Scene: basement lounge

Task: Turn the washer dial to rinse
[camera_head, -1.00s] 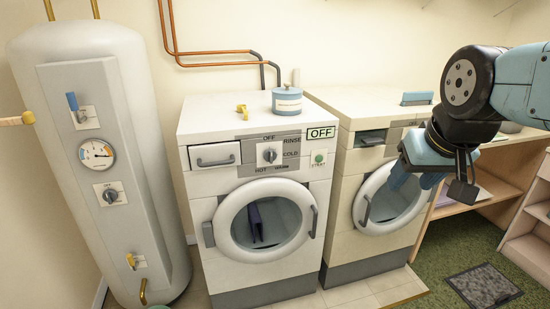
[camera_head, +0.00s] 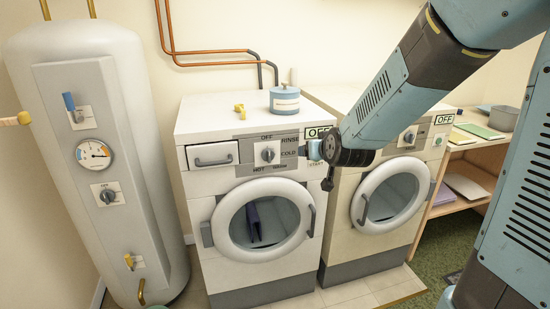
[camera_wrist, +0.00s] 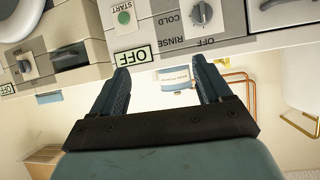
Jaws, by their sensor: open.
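The washer (camera_head: 222,178) is the left of two white front-loaders. Its grey dial (camera_head: 267,154) has labels around it, with OFF above, RINSE at upper right and COLD at right. The dial's ridge looks upright, toward OFF, and the display (camera_wrist: 133,56) reads OFF. The dial also shows upside down at the top of the wrist view (camera_wrist: 201,14). My gripper (camera_head: 308,150) is just right of the dial, in front of the panel's right part. In the wrist view my gripper (camera_wrist: 161,66) is open and empty, its fingers apart from the dial.
A second machine (camera_head: 398,142) stands at right, partly behind my arm. A blue-white tin (camera_head: 285,100) and a yellow object (camera_head: 239,111) sit on the washer. A water heater (camera_head: 75,215) stands at left. Shelves (camera_head: 460,142) are at right.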

